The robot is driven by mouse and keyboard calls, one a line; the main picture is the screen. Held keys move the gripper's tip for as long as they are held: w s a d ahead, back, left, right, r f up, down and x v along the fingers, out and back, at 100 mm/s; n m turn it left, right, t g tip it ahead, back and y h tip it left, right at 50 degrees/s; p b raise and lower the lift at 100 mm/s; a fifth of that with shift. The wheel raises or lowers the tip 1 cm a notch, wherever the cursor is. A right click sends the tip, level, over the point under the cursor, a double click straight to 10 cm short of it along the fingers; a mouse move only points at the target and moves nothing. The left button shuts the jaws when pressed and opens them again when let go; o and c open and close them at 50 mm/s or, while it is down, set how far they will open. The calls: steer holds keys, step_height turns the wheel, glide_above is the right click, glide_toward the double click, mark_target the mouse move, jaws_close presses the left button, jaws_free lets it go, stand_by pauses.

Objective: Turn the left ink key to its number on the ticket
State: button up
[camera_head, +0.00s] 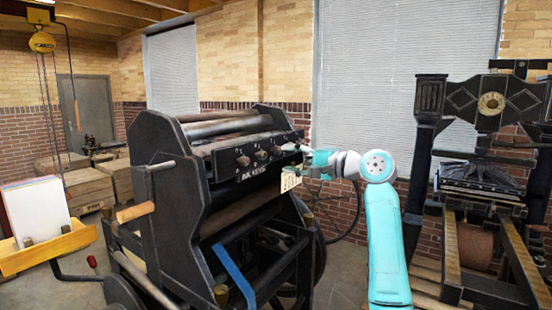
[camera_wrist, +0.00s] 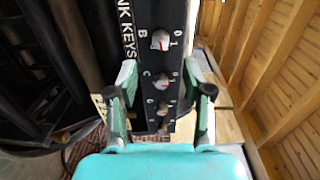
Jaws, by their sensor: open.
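The black ink-key panel on the press carries a row of round knobs; in the head view the leftmost visible key (camera_head: 243,161) stands above the INK KEYS lettering. In the wrist view, a pale key (camera_wrist: 161,40) with a red mark sits at the top beside a letter B, with a small scale. Another key (camera_wrist: 160,80) lies below it, between my fingertips. My gripper (camera_wrist: 160,72) is open, its fingers on either side of the panel, with no key gripped. It shows in the head view (camera_head: 302,158) at the panel's right end. The cream ticket (camera_head: 290,181) hangs below the panel; its digits are too small to read surely.
The press's black side frame (camera_head: 170,190) and wooden-handled crank (camera_head: 135,212) stand to the left. A second hand press (camera_head: 480,180) stands at right. A yellow tray (camera_head: 45,250) with paper is at far left. The space in front of the panel's left part looks clear.

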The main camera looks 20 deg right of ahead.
steer(key=shift+v, duration=1.95)
